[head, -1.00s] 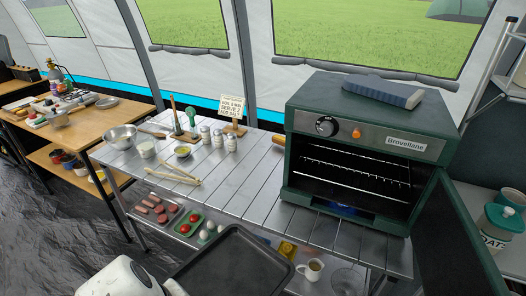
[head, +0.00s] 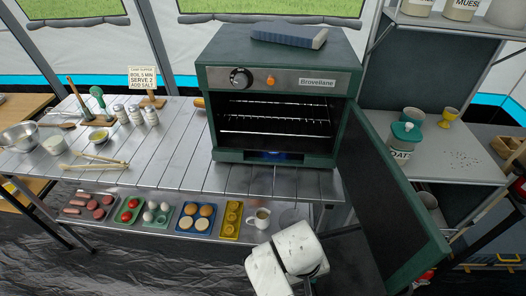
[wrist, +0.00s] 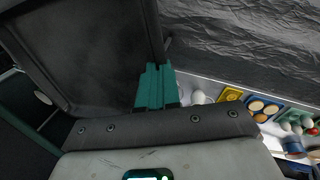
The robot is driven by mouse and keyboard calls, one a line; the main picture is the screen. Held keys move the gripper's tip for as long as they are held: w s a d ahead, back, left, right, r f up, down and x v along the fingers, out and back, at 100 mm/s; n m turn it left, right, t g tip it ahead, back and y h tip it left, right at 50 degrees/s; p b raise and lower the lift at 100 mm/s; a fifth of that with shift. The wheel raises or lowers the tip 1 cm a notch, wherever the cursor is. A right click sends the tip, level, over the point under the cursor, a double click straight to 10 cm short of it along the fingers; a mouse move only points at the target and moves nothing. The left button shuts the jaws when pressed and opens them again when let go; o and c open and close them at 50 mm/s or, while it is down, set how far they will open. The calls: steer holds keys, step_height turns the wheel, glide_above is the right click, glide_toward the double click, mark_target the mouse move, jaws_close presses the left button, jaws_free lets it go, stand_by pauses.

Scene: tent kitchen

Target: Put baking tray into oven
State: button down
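The green oven (head: 222,120) stands on the slatted metal table, its dark cavity and wire racks showing. Its door (head: 400,200) hangs wide open to the right. The dark baking tray (head: 345,262) is low in the head view, partly hidden by my white arm and beside or behind the door; I cannot tell if they touch. In the wrist view the tray (wrist: 85,45) fills the upper left. My gripper (wrist: 155,88), with teal fingers, is shut on the tray's edge. The fingers are hidden in the head view. The tray is outside the oven, in front of the table.
The slatted table (head: 180,155) holds a bowl, shakers and tongs left of the oven. Its lower shelf (head: 130,228) carries food trays and a mug (head: 258,218). Grey shelving (head: 455,155) with jars stands at the right. A dark blue-grey object (head: 288,37) lies on the oven.

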mark_target(338, 271)
steer(key=d+f+m, duration=0.1)
steer(key=d, duration=0.2)
steer(key=w+d+m, duration=0.1)
steer(key=d, duration=0.1)
steer(key=w+d+f, duration=0.1)
steer(key=d, duration=0.2)
steer(key=shift+w+d+f+m+g, duration=0.15)
steer(key=shift+d+f+m+g, duration=0.15)
steer(key=shift+m, duration=0.1)
steer(key=shift+a, duration=0.1)
steer(key=shift+r, duration=0.1)
steer(key=shift+a, duration=0.15)
stand_by(0.9)
